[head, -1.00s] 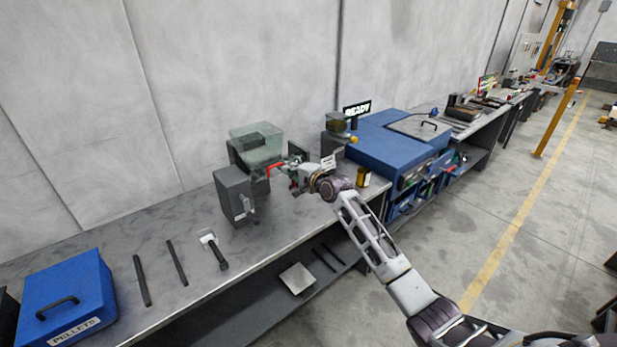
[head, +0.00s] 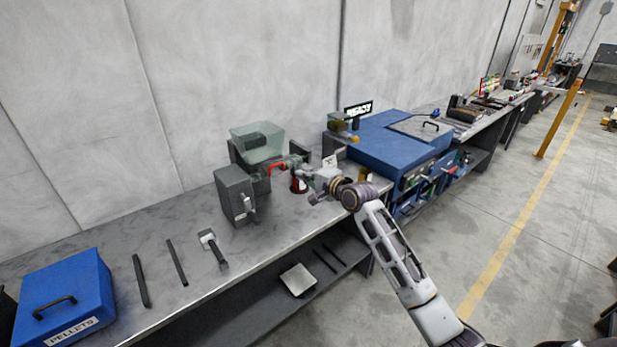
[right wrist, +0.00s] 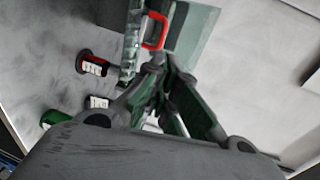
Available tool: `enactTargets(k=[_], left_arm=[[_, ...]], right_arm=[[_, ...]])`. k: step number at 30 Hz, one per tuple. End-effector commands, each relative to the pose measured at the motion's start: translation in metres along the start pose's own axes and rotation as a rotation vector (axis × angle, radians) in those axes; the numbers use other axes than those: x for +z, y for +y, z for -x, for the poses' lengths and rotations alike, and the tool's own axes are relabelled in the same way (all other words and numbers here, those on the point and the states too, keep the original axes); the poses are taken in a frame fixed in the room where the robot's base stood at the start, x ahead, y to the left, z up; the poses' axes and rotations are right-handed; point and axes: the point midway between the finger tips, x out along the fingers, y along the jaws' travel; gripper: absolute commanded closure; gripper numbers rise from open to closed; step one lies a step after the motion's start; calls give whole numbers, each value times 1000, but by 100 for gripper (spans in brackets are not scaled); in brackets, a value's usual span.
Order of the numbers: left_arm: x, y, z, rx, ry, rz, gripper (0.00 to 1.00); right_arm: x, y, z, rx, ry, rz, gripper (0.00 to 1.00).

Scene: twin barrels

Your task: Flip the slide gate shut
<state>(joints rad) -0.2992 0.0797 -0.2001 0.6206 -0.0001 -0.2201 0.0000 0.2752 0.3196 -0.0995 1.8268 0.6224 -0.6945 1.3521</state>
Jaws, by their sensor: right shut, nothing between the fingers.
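The slide gate's red handle (head: 278,168) sticks out to the right of a machine with a clear greenish hopper (head: 258,142) on the bench. In the right wrist view the red handle (right wrist: 155,31) is a loop just beyond my fingertips. My right gripper (head: 302,171) is shut and empty, to the right of the handle. In the right wrist view its fingers (right wrist: 158,62) come together just below the loop, and I cannot tell whether they touch it. The gate plate itself is hidden. My left gripper is not in view.
A grey box with a lever (head: 234,195) stands left of the machine. A blue machine (head: 385,145) stands to the right. A blue pellets box (head: 65,295), two dark bars and a scraper-like tool (head: 213,249) lie at left.

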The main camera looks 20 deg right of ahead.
Motion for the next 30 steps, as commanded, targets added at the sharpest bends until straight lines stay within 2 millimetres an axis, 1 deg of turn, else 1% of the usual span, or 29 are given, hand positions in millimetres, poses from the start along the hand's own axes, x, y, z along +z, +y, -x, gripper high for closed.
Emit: enactTargets(k=[3, 9, 24, 30], left_arm=[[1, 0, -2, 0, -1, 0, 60], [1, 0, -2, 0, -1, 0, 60], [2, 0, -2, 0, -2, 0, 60], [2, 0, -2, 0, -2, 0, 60]], right_arm=[[0, 1, 8, 0, 0, 0, 100], [0, 0, 13, 0, -1, 0, 100], [0, 0, 13, 0, 0, 3, 100], [0, 0, 13, 0, 0, 62, 100]])
